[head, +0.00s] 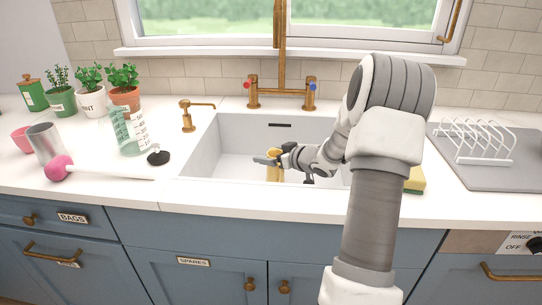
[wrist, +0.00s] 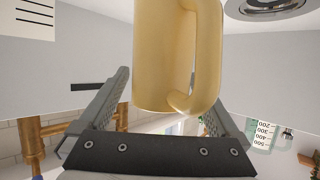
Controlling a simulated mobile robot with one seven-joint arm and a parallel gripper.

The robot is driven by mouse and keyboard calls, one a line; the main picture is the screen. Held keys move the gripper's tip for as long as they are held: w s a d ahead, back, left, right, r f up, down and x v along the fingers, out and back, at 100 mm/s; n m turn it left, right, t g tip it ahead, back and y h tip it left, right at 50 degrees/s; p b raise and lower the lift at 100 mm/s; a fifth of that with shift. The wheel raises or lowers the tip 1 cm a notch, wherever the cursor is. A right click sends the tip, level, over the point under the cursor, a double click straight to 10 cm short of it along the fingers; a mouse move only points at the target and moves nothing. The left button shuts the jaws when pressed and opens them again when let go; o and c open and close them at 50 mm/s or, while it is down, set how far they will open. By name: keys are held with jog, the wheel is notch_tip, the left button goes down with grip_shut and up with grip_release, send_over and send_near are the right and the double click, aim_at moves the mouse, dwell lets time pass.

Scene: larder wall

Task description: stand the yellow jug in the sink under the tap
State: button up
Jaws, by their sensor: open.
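The yellow jug (head: 273,174) is inside the white sink (head: 225,150), partly hidden behind my gripper in the head view. In the wrist view the jug (wrist: 160,55) fills the upper middle, with its handle on the right side. My gripper (head: 264,161) reaches down into the sink at the jug. Its jaws (wrist: 170,105) are open, one finger to each side of the jug and handle in the wrist view. The brass tap (head: 281,55) rises behind the sink, and its top runs out of frame. Whether the jug's base touches the sink floor is hidden.
A drain (wrist: 268,8) shows beside the jug. A sponge (head: 415,180) and dish rack (head: 475,140) are at right.

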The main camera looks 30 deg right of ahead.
jog(key=p+v, duration=0.3)
jog(key=v, duration=0.8)
jog(key=shift+s+p, duration=0.3)
jog(key=shift+s, duration=0.1)
